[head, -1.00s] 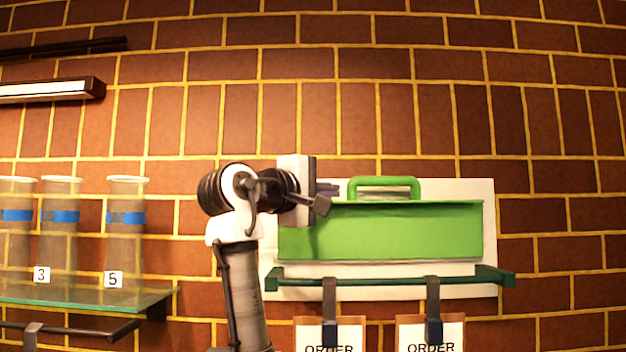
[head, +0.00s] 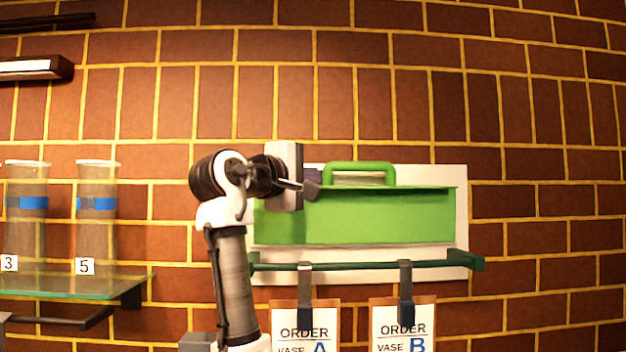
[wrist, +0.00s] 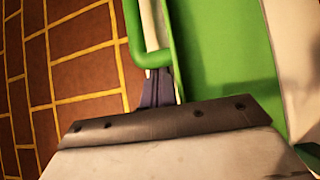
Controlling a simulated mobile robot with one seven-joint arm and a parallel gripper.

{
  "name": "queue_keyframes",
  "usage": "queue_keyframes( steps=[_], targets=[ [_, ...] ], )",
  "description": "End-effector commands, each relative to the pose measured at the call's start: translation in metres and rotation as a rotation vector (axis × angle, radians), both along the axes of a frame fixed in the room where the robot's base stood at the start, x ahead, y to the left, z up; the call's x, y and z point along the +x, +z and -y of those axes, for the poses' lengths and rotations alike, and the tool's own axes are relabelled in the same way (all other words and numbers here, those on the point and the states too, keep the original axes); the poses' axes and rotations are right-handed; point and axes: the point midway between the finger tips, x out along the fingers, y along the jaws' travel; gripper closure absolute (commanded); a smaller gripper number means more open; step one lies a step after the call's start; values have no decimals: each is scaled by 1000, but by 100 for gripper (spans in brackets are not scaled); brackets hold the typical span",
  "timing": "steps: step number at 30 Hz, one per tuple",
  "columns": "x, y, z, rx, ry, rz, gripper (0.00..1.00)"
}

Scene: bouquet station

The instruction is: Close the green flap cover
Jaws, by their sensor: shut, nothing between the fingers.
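The green flap cover (head: 380,216) is a wide green panel on a white backboard (head: 461,225) on the brick wall. Its green handle (head: 360,167) stands up along the top edge. How far the flap stands open is hard to tell. My gripper (head: 313,171) is at the panel's upper left, left of the handle, and hides that corner. In the wrist view my gripper's fingers (wrist: 155,88) are together and empty, beside the handle (wrist: 136,40) and the green panel's edge (wrist: 215,55). Whether they touch the panel is unclear.
A dark green rail (head: 370,265) runs below the panel, with two order cards (head: 304,335) hung from it by clips. At left, glass vases (head: 97,215) stand on a glass shelf (head: 70,284). The wall above the handle is clear.

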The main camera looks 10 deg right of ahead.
Motion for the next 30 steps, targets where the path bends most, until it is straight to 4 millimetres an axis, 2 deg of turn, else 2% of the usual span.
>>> queue_keyframes(
  steps=[11, 17, 30],
  targets=[
    [-11, -5, -2, 1, 0, 3, 100],
    [-26, -16, -4, -27, -1, 126, 100],
    [-65, -48, -13, -105, 0, 519, 100]
  ],
)
